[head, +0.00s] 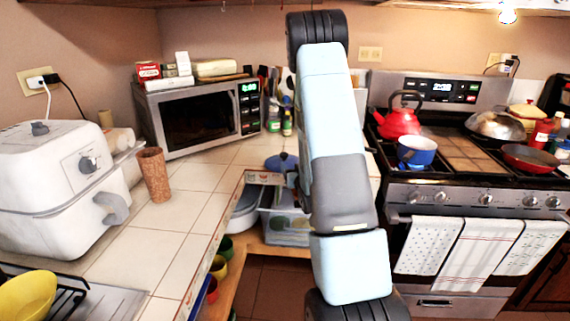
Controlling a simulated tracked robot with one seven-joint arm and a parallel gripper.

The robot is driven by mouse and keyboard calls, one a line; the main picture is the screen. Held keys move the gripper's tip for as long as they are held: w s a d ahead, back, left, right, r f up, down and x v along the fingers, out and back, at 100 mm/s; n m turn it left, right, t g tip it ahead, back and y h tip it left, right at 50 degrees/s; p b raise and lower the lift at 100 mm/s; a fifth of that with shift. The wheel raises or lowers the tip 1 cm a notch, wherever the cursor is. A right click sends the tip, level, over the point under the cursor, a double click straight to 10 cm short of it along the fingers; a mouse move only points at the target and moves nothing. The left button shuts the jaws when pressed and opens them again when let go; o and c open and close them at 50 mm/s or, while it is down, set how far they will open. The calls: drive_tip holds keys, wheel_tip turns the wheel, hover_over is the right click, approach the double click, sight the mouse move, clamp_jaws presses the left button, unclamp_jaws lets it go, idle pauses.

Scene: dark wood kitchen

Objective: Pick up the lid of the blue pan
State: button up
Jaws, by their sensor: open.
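A blue lid (280,162) with a small knob lies on the tiled counter, near its inner corner, just left of my arm. Its right edge is close to my arm in the picture, and part of it may be hidden. A blue pan (417,153) with a pale inside stands uncovered on the stove, in front of the red kettle. My arm rises through the middle of the view. My gripper cannot be made out; the arm hides what lies behind it.
A microwave (200,115) stands behind the lid, with bottles (287,122) to its right. A brown cup (153,175) and a white air fryer (55,185) are on the left counter. A red kettle (400,120) and red skillet (530,157) are on the stove.

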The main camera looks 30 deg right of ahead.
sight(285, 156)
drive_tip(key=w, duration=0.3)
drive_tip(key=w+d, duration=0.1)
drive_tip(key=w, duration=0.3)
drive_tip(key=w+d, duration=0.1)
drive_tip(key=w, duration=0.3)
drive_tip(key=shift+f, duration=0.15)
drive_tip(key=shift+c, duration=0.4)
drive_tip(key=c, duration=1)
